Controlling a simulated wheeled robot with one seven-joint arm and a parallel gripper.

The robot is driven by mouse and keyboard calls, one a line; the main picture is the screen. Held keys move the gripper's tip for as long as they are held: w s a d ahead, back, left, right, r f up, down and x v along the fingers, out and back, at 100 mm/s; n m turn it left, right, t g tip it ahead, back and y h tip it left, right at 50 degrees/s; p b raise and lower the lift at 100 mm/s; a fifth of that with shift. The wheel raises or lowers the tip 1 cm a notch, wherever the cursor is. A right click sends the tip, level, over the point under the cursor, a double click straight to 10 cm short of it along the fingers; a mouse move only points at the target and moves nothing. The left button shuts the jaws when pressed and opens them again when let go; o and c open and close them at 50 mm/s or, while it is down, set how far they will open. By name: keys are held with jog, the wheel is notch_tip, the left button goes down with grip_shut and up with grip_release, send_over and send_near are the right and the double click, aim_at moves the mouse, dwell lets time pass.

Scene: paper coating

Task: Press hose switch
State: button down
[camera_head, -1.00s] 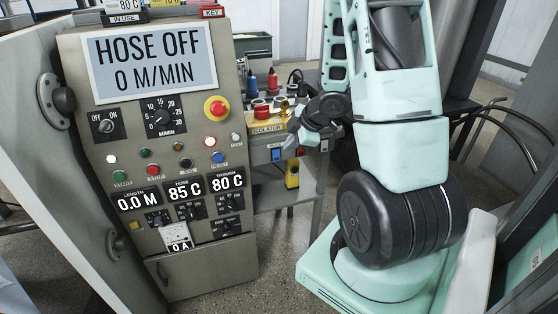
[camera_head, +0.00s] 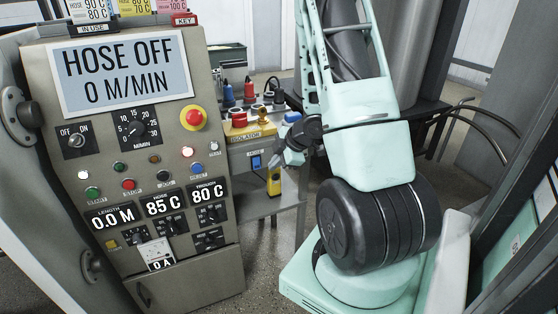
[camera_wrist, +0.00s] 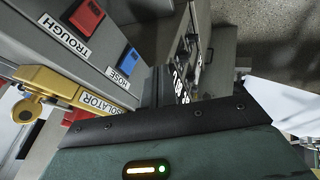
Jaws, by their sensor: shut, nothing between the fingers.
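The hose switch (camera_head: 256,162) is a blue rocker on the front of the grey isolator box, above the shelf. The wrist view shows it too, as a blue rocker (camera_wrist: 130,61) labelled HOSE, beside a red rocker (camera_wrist: 87,17) labelled TROUGH. My gripper (camera_head: 276,160) is shut and empty, just right of the hose switch and apart from it in the head view. In the wrist view its dark-edged green body fills the bottom and its fingertips cannot be made out. The trough switch is hidden behind my gripper in the head view.
The control panel (camera_head: 128,135) stands at the left and its display reads HOSE OFF. A yellow isolator handle (camera_head: 252,133) is above the hose switch. A yellow device (camera_head: 274,181) is below my gripper, near the shelf (camera_head: 255,208). Open floor lies under the shelf.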

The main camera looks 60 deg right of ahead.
aim_at(257, 163)
jog(key=shift+w+d+f, duration=0.3)
jog(key=shift+w+f, duration=0.45)
jog(key=shift+w, duration=0.3)
jog(key=shift+w+d+f, duration=0.25)
jog(key=shift+w+f, duration=0.55)
jog(key=shift+w, duration=0.2)
jog(key=shift+w+d+f, duration=0.3)
jog(key=shift+w+f, duration=0.45)
jog(key=shift+w, duration=0.3)
jog(key=shift+w+d+f+p, duration=0.15)
jog(key=shift+w+p, duration=0.1)
jog(key=shift+p, duration=0.2)
